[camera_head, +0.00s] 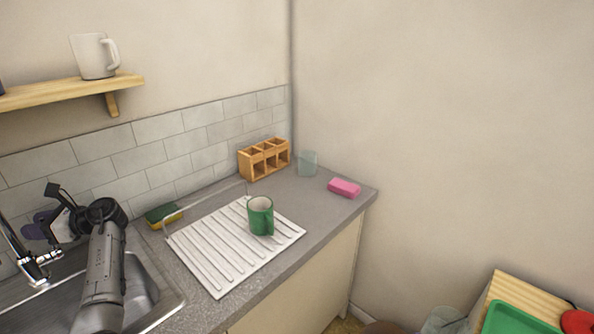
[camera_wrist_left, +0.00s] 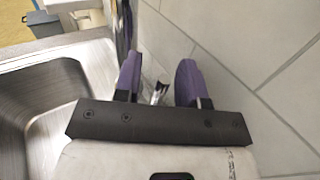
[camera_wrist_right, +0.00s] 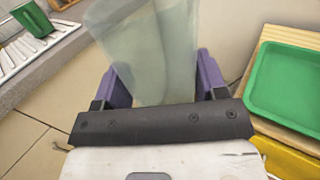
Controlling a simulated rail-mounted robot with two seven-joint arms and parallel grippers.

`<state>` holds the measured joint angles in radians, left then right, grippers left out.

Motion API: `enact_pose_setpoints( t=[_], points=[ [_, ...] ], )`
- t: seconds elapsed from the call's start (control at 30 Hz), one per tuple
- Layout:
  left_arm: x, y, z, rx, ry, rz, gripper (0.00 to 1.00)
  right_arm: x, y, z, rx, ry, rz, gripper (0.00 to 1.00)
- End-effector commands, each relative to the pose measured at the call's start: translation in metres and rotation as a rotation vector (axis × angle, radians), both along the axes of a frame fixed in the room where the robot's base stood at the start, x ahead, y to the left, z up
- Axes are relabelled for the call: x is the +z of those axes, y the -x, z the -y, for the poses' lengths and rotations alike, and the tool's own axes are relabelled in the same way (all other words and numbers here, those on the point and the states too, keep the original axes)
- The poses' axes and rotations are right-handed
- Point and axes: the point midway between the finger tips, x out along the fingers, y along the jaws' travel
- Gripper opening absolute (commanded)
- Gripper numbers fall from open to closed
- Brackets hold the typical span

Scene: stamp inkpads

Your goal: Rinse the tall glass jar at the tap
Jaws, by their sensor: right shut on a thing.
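The tall glass jar (camera_wrist_right: 150,45) is pale, see-through and greenish in the right wrist view. My right gripper (camera_wrist_right: 160,75) is shut on it, with a purple finger on each side. The tap (camera_head: 38,268) is chrome and stands at the sink's back left in the head view; part of it shows between my left fingers in the left wrist view (camera_wrist_left: 158,92). My left gripper (camera_head: 47,215) is open and empty, close to the tap and the tiled wall. My right gripper is not in the head view.
The steel sink (camera_head: 160,300) lies under my left arm. A white drying rack (camera_head: 200,250) holds a green mug (camera_head: 260,216). A sponge (camera_head: 163,215), wooden organiser (camera_head: 264,160), small glass (camera_head: 307,163) and pink block (camera_head: 344,187) stand on the counter. A green tray (camera_head: 515,318) is lower right.

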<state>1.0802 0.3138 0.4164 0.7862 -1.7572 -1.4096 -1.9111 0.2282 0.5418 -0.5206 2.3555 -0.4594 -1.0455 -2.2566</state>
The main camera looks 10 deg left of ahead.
Motion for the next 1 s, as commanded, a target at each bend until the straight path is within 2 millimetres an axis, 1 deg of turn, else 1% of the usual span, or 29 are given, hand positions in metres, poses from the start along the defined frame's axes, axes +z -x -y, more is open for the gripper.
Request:
enact_pose_setpoints(
  t=[0.13, 0.43, 0.8, 1.0],
  points=[
    [-0.0002, 0.0019, -0.0052, -0.001, 0.0, 0.0, 0.38, -0.0016, 0.0, 0.0001, 0.0, 0.0, 0.001, 0.33],
    [0.0001, 0.0021, -0.0058, -0.001, 0.0, 0.0, 0.37, -0.0015, 0.0, 0.0, 0.0, 0.0, 0.001, 0.33],
    [-0.0001, 0.0021, -0.0056, -0.001, 0.0, 0.0, 0.01, -0.0015, 0.0, 0.0, 0.0, 0.0, 0.001, 0.33],
    [-0.0001, 0.002, -0.0055, -0.001, 0.0, -0.001, 0.0, -0.0015, 0.0, 0.0, 0.0, 0.0, 0.001, 0.33]
  ],
)
